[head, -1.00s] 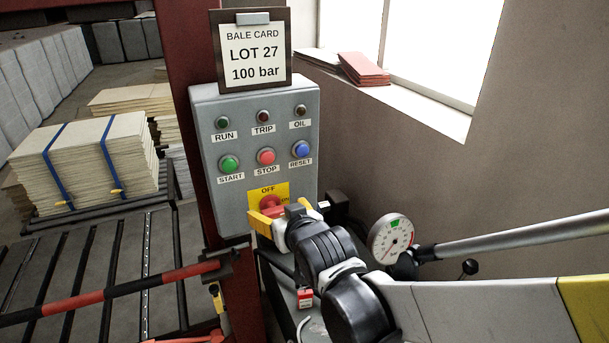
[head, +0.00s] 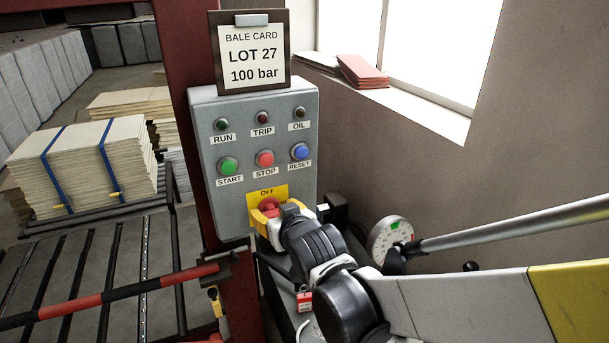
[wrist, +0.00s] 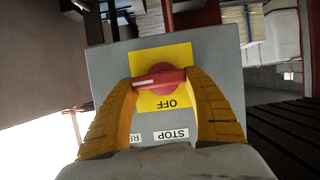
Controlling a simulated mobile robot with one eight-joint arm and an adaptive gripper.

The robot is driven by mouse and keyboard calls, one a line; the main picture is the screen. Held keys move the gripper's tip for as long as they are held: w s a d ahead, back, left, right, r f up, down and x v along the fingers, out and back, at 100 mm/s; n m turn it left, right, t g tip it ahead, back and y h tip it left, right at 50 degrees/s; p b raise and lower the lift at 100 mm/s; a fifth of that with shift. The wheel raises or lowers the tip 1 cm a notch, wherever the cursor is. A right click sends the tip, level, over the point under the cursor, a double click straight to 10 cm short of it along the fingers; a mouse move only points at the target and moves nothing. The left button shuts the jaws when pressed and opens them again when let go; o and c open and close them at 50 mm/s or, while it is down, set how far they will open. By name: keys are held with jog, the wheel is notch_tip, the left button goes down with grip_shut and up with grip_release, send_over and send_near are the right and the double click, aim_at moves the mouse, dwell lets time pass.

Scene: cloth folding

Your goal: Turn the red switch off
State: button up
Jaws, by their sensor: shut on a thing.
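The red switch (head: 268,204) sits on a yellow plate (head: 281,191) low on the grey control box (head: 238,130). The plate's OFF mark is above the switch in the head view. In the wrist view the red switch (wrist: 160,78) has a bar handle with a white line at its left end, lying nearly level, across from the OFF mark (wrist: 178,102). My gripper (wrist: 160,80) has its yellow fingers shut on the two ends of this handle. In the head view my gripper (head: 265,218) hides the lower part of the switch and plate.
START, STOP (head: 265,159) and RESET buttons sit just above the plate. A dial gauge (head: 389,238) stands to the right, behind my arm. A red and black bar (head: 110,293) crosses at lower left. Strapped stacks (head: 85,165) lie beyond.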

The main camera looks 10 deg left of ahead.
jog(key=n+h, duration=0.1)
jog(key=n+t, duration=0.1)
jog(key=shift+s+a+n+h+b, duration=0.1)
jog(key=shift+a+n+h+b, duration=0.1)
jog(key=shift+n+h+b, duration=0.2)
jog(key=n+t, duration=0.1)
jog(key=n+h+b, duration=0.1)
jog(key=n, duration=0.1)
jog(key=shift+s+a+f+t+b, duration=0.1)
jog(key=shift+a+f+t+b, duration=0.05)
jog(key=shift+t+b, duration=0.2)
jog(key=n+t+b, duration=0.1)
jog(key=n, duration=0.1)
jog(key=n+t+h+b, duration=0.1)
jog(key=shift+s+a+f+n, duration=0.1)
jog(key=shift+a+n, duration=0.05)
jog(key=shift+n, duration=0.25)
jog(key=shift+n+t+b, duration=0.75)
jog(key=shift+n+b, duration=0.6)
jog(key=shift+n, duration=0.35)
jog(key=o, duration=1.2)
